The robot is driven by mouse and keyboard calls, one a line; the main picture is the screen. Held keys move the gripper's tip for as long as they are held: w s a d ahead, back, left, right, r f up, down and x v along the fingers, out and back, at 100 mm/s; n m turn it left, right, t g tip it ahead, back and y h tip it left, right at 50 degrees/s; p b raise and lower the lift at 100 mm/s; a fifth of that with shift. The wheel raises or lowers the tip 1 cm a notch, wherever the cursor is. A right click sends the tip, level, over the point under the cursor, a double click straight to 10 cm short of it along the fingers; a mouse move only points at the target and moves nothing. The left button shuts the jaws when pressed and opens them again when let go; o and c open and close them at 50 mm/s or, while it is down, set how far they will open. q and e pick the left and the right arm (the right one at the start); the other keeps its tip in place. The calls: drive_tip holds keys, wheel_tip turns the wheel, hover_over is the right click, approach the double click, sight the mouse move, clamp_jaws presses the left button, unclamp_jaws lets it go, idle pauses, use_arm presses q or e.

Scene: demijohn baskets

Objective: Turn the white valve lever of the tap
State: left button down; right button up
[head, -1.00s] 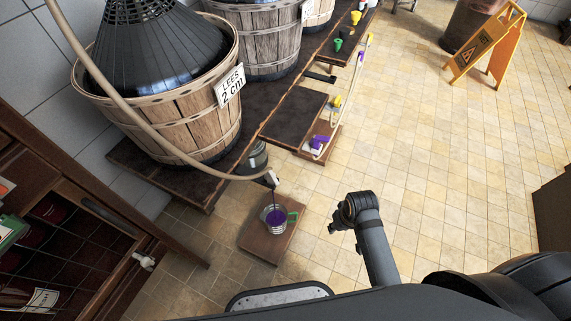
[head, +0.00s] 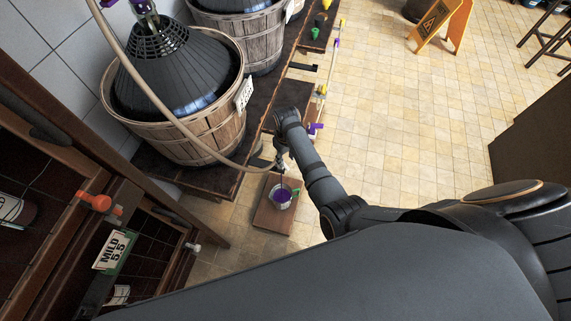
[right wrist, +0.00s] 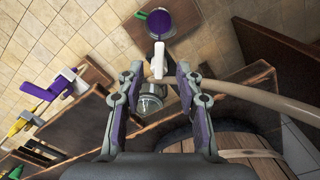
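The white valve lever (right wrist: 158,60) shows in the right wrist view, in line with the gap between the fingertips of my right gripper (right wrist: 159,74). The gripper is open, and I cannot tell whether either finger touches the lever. The tap is at the end of a beige hose (right wrist: 250,97). In the head view my right gripper (head: 281,152) is at the hose end and largely hides the tap. Below it, a jug (head: 281,195) holding purple liquid stands on a brown board (head: 272,216); the jug's green handle shows in the right wrist view (right wrist: 141,15). My left gripper is out of view.
A glassy grey object (right wrist: 150,97) is close between my right fingers. Purple and yellow clamps (right wrist: 45,90) lie along the bench side. A yellow floor sign (head: 440,24) stands farther off; tiled floor is open right.

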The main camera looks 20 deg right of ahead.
sight(286, 167)
wheel_tip(286, 167, down, 5)
drive_tip(key=shift+f+b, duration=0.1)
drive_tip(key=shift+b, duration=0.4)
clamp_jaws()
